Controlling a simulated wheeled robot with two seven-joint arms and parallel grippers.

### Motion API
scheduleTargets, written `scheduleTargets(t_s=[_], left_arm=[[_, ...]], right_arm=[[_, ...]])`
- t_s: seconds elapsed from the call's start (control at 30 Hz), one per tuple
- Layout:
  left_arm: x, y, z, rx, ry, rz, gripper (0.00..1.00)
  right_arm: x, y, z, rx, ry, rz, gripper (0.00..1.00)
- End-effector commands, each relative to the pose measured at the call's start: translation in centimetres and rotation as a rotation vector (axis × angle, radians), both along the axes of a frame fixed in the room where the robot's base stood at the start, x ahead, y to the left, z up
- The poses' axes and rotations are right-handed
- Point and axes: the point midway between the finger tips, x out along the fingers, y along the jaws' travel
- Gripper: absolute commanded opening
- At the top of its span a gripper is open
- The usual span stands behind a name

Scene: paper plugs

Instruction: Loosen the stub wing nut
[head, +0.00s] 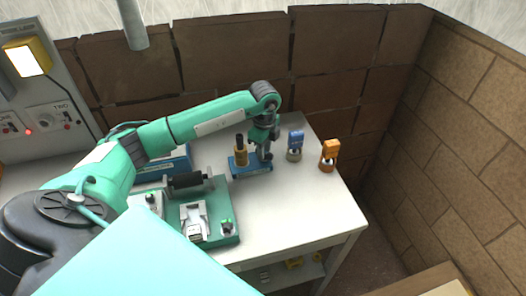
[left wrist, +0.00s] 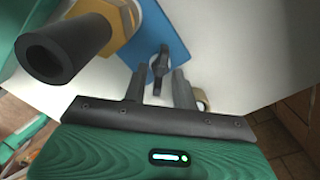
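The stub wing nut (left wrist: 160,62) is dark and has two narrow wings. It sits over a blue base plate (head: 250,170), which also shows in the left wrist view (left wrist: 140,35). My left gripper (head: 265,156) comes down over the right part of this plate and hides the nut in the head view. In the left wrist view its two fingers (left wrist: 157,78) are apart, with the nut between and just beyond their tips. I see gaps beside the nut; contact cannot be told. My right gripper is not in view.
A brass and black post (head: 241,152) stands on the plate, close left of my gripper. A blue-topped piece (head: 295,146) and an orange-topped piece (head: 329,155) stand to the right. A green fixture (head: 222,226) lies in front. The white table (head: 300,205) is clear at front right.

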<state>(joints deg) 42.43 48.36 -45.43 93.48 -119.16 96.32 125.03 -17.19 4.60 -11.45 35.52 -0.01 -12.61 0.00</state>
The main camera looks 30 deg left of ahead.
Motion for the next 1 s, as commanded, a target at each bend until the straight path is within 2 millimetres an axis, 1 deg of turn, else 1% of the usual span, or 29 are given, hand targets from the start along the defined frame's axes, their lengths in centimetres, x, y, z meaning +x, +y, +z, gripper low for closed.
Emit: scheduleTargets(t_s=[0.57,1.0], left_arm=[[0.0,0.0,0.2,0.0,0.0,0.0,0.27],[0.0,0.0,3.2,0.0,-0.001,0.0,0.27]], right_arm=[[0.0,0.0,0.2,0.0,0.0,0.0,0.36],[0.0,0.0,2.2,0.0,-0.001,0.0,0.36]])
